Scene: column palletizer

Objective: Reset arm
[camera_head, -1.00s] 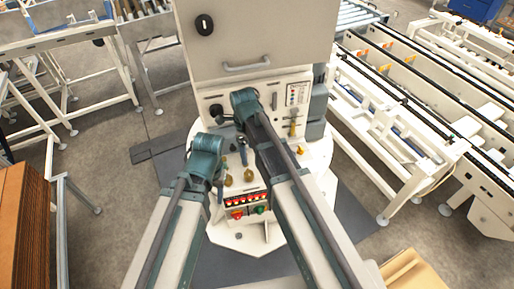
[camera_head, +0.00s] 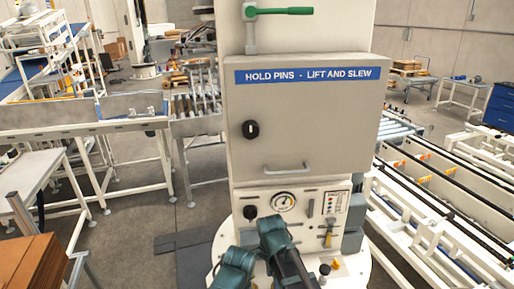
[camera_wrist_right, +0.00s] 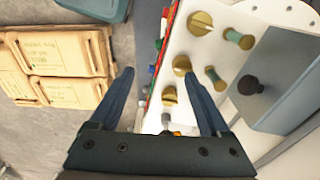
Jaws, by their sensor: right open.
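My right gripper (camera_wrist_right: 158,88) is open and empty in the right wrist view, its two dark blue fingers spread apart. Its fingers overlap the picture of a white control panel (camera_wrist_right: 203,57) with several brass knobs and pegs. In the head view, the teal joints of my two arms show at the bottom centre, in front of the column machine (camera_head: 300,130). The fingers of both grippers are hidden or out of frame there, so my left gripper is not visible.
The column has a closed grey door with a handle (camera_head: 287,170), a gauge (camera_head: 284,202) and a green lever (camera_head: 280,11). Conveyors flank it left (camera_head: 90,130) and right (camera_head: 430,220). Brown cardboard (camera_head: 30,265) stands at lower left. Cartons (camera_wrist_right: 60,65) show in the wrist view.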

